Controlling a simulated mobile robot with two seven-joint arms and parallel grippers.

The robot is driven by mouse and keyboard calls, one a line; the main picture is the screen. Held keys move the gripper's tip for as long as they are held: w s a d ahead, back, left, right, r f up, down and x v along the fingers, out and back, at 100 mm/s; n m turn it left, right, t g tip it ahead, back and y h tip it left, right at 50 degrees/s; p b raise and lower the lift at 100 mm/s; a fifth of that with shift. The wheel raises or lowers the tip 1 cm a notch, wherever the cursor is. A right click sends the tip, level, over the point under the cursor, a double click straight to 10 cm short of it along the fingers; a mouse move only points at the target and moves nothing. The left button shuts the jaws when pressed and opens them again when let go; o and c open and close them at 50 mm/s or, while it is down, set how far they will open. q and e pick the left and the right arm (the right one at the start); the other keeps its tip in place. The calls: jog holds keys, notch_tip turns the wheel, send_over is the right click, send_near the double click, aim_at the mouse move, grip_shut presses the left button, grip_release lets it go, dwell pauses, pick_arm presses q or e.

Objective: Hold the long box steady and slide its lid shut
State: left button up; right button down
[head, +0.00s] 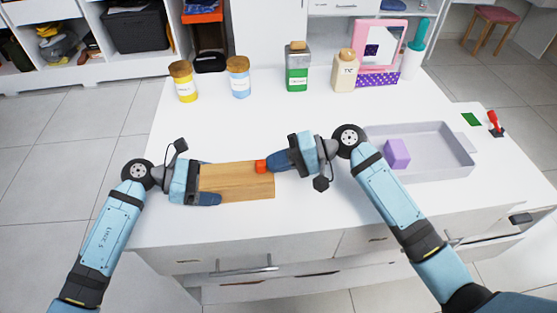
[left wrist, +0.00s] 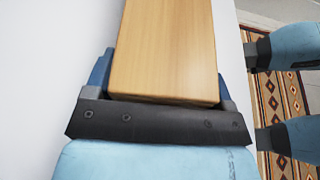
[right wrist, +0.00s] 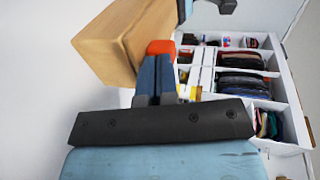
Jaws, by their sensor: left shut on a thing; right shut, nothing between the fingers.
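The long wooden box (head: 235,182) lies on the white table, its length running left to right. Its top looks closed by a wooden lid, with no gap that I can make out. My left gripper (head: 207,184) is shut on the box's left end, one finger on each side; the box also shows between its fingers in the left wrist view (left wrist: 165,50). My right gripper (head: 270,165) is shut and empty, its fingertips at an orange-red knob (head: 260,166) at the box's right end. In the right wrist view the knob (right wrist: 160,47) is right at the fingertips.
A grey tray (head: 452,146) with a purple block (head: 396,153) stands to the right. Several bottles and jars, a pink-framed mirror (head: 380,45) and a teal-handled brush (head: 415,48) stand along the back. The table between box and bottles is clear.

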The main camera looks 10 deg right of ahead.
jog(key=f+v, duration=0.1)
jog(key=v, duration=1.2)
jog(key=shift+d, duration=0.55)
jog(key=shift+r, duration=0.1)
pick_arm(q)
jog(key=o, duration=0.8)
pick_arm(e)
jog(key=shift+w, duration=0.1)
pick_arm(q)
jog(key=shift+r+v, duration=0.2)
jog(key=shift+v, duration=1.9)
jog(key=shift+r+v, duration=0.25)
jog(key=shift+v, duration=1.8)
jog(key=shift+d, duration=0.15)
